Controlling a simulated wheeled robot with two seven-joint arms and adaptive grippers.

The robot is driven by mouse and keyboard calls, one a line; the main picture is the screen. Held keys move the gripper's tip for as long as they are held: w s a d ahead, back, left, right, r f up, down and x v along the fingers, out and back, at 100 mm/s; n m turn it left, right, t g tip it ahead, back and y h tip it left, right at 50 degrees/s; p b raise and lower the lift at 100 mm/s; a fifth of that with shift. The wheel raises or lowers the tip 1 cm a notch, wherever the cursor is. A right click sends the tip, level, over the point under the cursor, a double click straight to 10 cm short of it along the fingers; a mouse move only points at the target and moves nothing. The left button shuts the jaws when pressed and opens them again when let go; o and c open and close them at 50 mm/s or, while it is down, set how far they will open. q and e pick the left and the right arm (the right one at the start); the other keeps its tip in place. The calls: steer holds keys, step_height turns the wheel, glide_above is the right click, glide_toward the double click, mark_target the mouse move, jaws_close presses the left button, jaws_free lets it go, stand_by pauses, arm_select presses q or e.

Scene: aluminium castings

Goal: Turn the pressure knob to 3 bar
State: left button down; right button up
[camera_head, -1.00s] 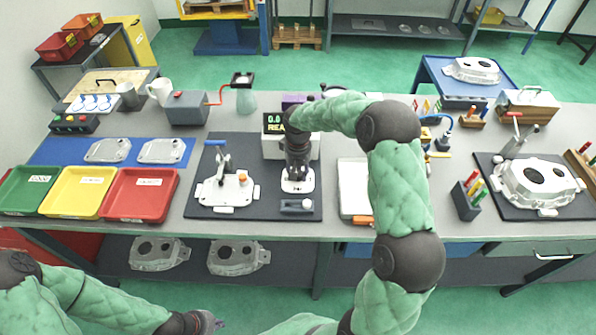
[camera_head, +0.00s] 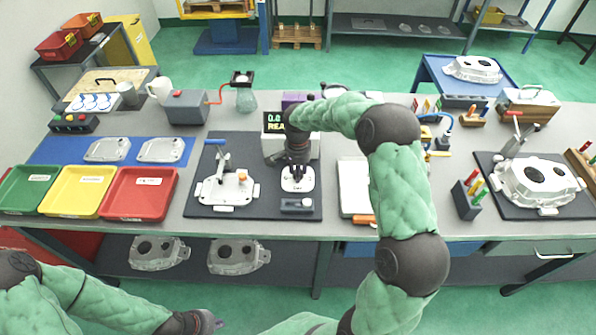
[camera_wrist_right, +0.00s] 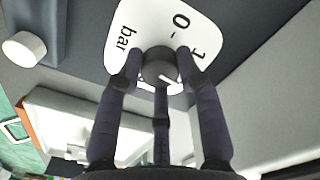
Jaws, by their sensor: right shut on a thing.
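The pressure knob (camera_wrist_right: 162,66) is a dark round knob with a light pointer line, standing on a white dial plate (camera_wrist_right: 125,28) marked "bar", "0" and "1" in the right wrist view. My right gripper (camera_wrist_right: 160,75) is shut on the knob, with dark fingers on both sides of it. The pointer line slants towards the lower right in that view, away from the "0". In the head view the dial plate (camera_head: 298,185) shows below my right gripper (camera_head: 297,172), which hides most of the knob. My left gripper (camera_head: 216,321) hangs low in front of the bench; its fingers are unclear.
A box with a lit display (camera_head: 273,123) stands behind the dial, partly covered by my right arm. A clamp fixture (camera_head: 225,190) is left of the dial, a small grey block (camera_head: 297,206) in front. A white tray (camera_head: 352,185) lies to the right.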

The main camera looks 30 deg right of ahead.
steer(key=m, duration=0.4)
steer(key=shift+m, duration=0.4)
steer(key=m, duration=0.3)
steer(key=shift+m+b, duration=0.3)
steer(key=shift+b, duration=0.1)
steer(key=m, duration=0.4)
steer(key=shift+m+b, duration=0.45)
steer(key=shift+m, duration=1.55)
steer(key=o, duration=1.1)
steer(key=shift+o, duration=0.2)
step_height(320, 180, up, 12)
